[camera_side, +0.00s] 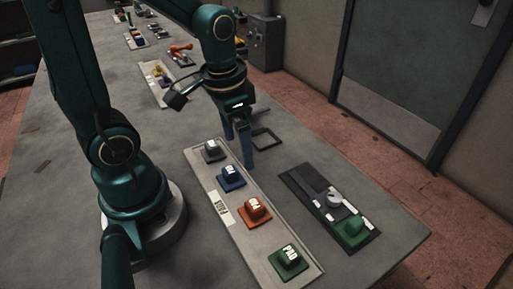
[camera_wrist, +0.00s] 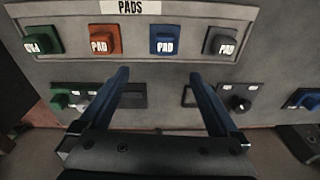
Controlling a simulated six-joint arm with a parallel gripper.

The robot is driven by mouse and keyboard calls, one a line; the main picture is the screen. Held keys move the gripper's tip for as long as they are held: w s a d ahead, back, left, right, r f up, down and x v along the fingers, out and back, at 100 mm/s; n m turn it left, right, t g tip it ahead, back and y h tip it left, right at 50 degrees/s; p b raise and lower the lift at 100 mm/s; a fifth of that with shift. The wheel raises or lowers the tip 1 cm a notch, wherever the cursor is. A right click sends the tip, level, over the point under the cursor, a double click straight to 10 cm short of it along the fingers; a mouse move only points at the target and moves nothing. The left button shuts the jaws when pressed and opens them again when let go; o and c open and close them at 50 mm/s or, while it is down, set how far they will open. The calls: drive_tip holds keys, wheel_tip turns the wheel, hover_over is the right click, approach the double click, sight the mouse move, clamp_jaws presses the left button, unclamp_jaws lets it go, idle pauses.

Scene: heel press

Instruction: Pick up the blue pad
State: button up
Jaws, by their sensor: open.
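The blue pad (camera_side: 231,177) sits on a light tray (camera_side: 234,210) labelled PADS, between the grey pad (camera_side: 211,150) and the orange pad (camera_side: 254,209). In the wrist view the blue pad (camera_wrist: 166,41) is upright in the row, ahead of my jaws and apart from them. My gripper (camera_side: 239,150) is above the table just beyond the tray, to the upper right of the blue pad. Its two blue fingers point down, open and empty. They also show spread apart in the wrist view (camera_wrist: 163,80).
A green pad (camera_side: 288,261) stands at the tray's near end. A dark panel (camera_side: 329,208) with a pale knob and a green block lies right of the tray. A dark square frame (camera_side: 267,138) lies beyond my gripper. Several other items stand at the table's far end.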

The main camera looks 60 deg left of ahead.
sight(233, 168)
drive_tip(key=f, duration=0.1)
drive_tip(key=g, duration=0.1)
drive_tip(key=s+a+f, duration=0.1)
drive_tip(key=shift+f+n, duration=0.3)
drive_tip(key=shift+n, duration=0.1)
drive_tip(key=shift+f, duration=2.45)
drive_tip(key=c, duration=1.5)
drive_tip(key=shift+o, duration=0.2)
drive_tip(key=shift+r, duration=0.1)
